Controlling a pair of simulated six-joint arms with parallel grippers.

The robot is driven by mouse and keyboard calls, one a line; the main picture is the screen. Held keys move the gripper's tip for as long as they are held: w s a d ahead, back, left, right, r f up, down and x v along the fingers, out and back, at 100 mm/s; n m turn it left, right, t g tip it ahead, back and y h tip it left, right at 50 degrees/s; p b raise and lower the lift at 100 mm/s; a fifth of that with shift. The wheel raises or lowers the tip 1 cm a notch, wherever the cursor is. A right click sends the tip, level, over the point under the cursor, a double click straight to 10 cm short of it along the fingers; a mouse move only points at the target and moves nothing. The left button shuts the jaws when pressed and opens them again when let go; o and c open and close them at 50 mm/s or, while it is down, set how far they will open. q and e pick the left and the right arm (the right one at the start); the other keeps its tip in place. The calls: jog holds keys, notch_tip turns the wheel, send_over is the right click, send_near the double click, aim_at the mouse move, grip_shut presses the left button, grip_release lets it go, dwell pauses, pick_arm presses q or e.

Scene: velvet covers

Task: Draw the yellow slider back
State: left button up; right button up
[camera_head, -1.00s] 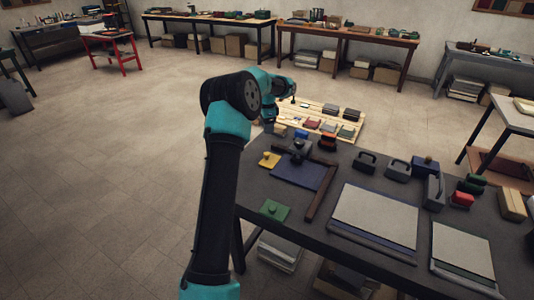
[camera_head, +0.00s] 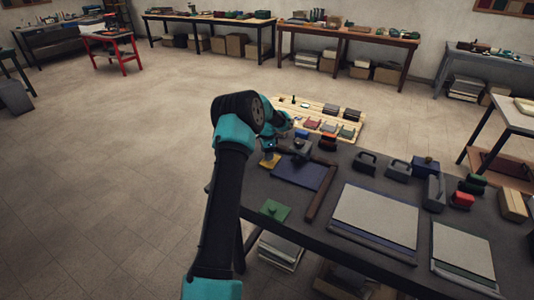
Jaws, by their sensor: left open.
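The yellow slider (camera_head: 270,163) is a small flat yellow piece near the left edge of the dark table, beside a dark blue panel (camera_head: 300,173). My left arm, teal and black, reaches in from the left. My left gripper (camera_head: 268,151) is open, just above the yellow slider, and covers its upper part. I cannot tell whether the fingers touch it. A green slider (camera_head: 275,210) with a knob lies nearer on the table. My right gripper is out of view.
A brown bar (camera_head: 321,193) lies along the panel's right side. A dark knobbed block (camera_head: 301,148) stands at its far edge. Grey boards (camera_head: 375,215), handled blocks (camera_head: 397,169) and a red block (camera_head: 462,200) are to the right. A light wooden pallet (camera_head: 351,137) lies beyond.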

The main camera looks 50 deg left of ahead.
pick_arm(q)
grip_shut()
dwell(0.6)
